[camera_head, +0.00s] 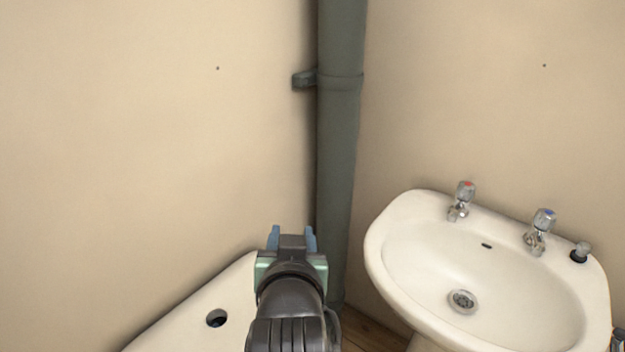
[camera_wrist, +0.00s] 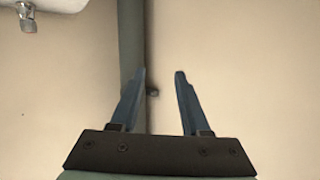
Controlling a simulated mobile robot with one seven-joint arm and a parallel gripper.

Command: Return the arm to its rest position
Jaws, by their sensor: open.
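My gripper (camera_head: 292,236) shows at the bottom middle of the head view, at the end of my dark arm. Its two blue fingers point up and away, toward the corner with the pipe. In the wrist view my gripper (camera_wrist: 161,75) has its fingers apart, with nothing between them but wall and a small dark bracket beyond. It is open and empty. The gripper is left of the white sink (camera_head: 500,265) and in front of the grey-green pipe (camera_head: 340,130). Whether it touches the pipe cannot be told, but a gap seems to show.
The sink has a red-marked tap (camera_head: 461,200), a blue-marked tap (camera_head: 540,231) and a dark plug (camera_head: 580,252) on its rim. A white surface with a round hole (camera_head: 216,318) lies at lower left. A bracket (camera_head: 305,79) holds the pipe. The upper walls are bare.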

